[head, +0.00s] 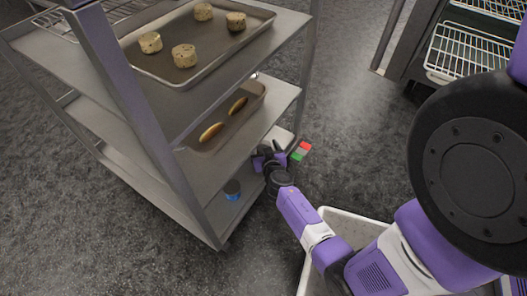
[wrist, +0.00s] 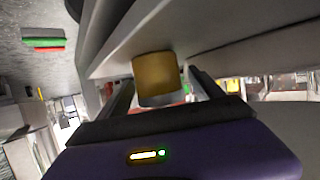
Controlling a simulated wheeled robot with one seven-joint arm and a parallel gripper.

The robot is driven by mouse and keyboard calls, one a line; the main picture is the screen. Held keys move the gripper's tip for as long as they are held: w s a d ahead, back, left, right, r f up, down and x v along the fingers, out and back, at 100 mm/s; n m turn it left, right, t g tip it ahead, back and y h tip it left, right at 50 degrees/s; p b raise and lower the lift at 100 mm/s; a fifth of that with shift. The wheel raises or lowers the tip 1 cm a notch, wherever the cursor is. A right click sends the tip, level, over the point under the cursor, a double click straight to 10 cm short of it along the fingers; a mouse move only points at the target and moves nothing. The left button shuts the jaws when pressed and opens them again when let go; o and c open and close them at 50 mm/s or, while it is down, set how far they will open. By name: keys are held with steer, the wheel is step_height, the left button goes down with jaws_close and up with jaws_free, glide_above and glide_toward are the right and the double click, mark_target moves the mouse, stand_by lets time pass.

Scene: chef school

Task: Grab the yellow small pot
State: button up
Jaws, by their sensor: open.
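The yellow small pot (wrist: 156,79) is near the middle of the wrist view, close under a pale shelf edge. It lies between my gripper's two dark fingers, near their tips, with a visible gap on each side. My gripper (wrist: 162,82) is open and holds nothing. In the head view my gripper (head: 268,156) reaches in at the side of the metal rack (head: 262,122), below its middle shelf. The pot cannot be made out in the head view; the rack and my gripper may hide it.
A tray (head: 150,68) with several round cookies is on the rack's top shelf, and a tray with bread (head: 210,132) below. A red, white and green block (head: 300,151) is beside my gripper. A white bin (head: 318,238) stands near my arm.

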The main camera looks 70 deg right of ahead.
steer(key=shift+x, duration=0.9)
steer(key=shift+c, duration=0.3)
steer(key=c, duration=1.5)
steer(key=shift+c, duration=0.2)
steer(key=shift+r, duration=0.15)
